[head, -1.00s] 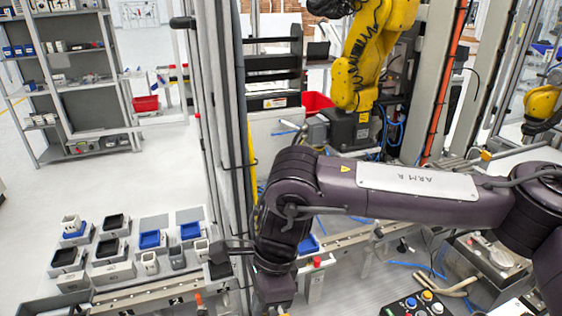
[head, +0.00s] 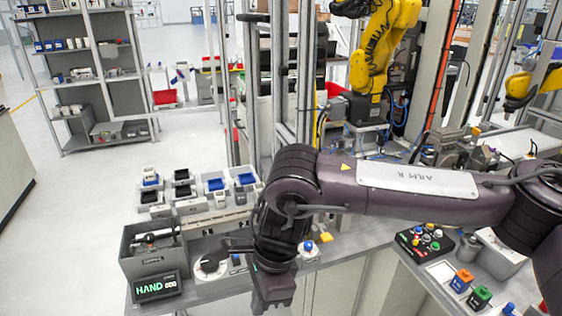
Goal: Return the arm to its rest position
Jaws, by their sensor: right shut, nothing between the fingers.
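My right arm (head: 400,200), dark purple with a white plate marked "ARM R", comes in from the right and bends down at its elbow. Its wrist hangs over the front of the grey workbench (head: 215,290). My right gripper (head: 222,250) is small and dark, left of the wrist, over the bench near a round white dial with a black knob (head: 209,265). It is shut and holds nothing. I cannot tell its exact height above the bench. My left gripper is not in view.
A grey box (head: 155,262) and a display reading "HAND" (head: 157,287) stand left of the gripper. Small bins (head: 216,184) lie behind. A button panel (head: 425,243) and coloured blocks (head: 461,281) are at right. A yellow robot arm (head: 370,60) stands behind. Floor at left is clear.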

